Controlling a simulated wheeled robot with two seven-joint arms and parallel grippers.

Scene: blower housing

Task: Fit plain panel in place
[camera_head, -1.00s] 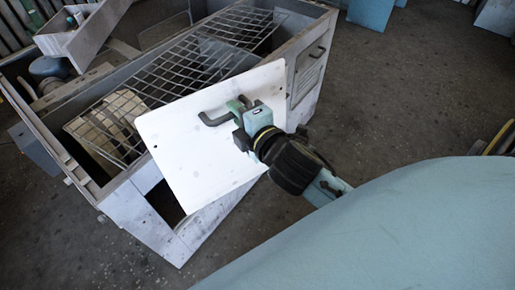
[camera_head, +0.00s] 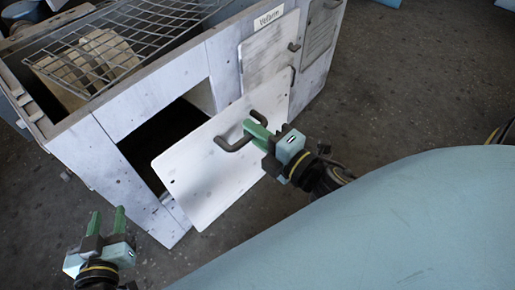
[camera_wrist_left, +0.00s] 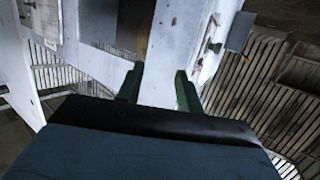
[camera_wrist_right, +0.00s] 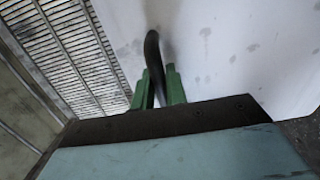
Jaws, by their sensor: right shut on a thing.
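The plain panel (camera_head: 215,180) is a flat white sheet with a dark bar handle (camera_head: 235,142) and small corner holes. My right gripper (camera_head: 258,133) is shut on that handle and holds the panel tilted in front of the housing, to the lower right of its opening. In the right wrist view the handle (camera_wrist_right: 152,60) stands between the green fingers (camera_wrist_right: 158,88). The blower housing (camera_head: 80,150) is a pale box with a dark rectangular opening (camera_head: 165,135) in its front. My left gripper (camera_head: 107,222) is open and empty, left of the housing's lower front corner.
A wire grid (camera_head: 135,40) and a tan blower part (camera_head: 85,62) show in the housing's open top. A labelled panel (camera_head: 268,55) and a vented panel (camera_head: 320,35) sit on the front, right of the opening.

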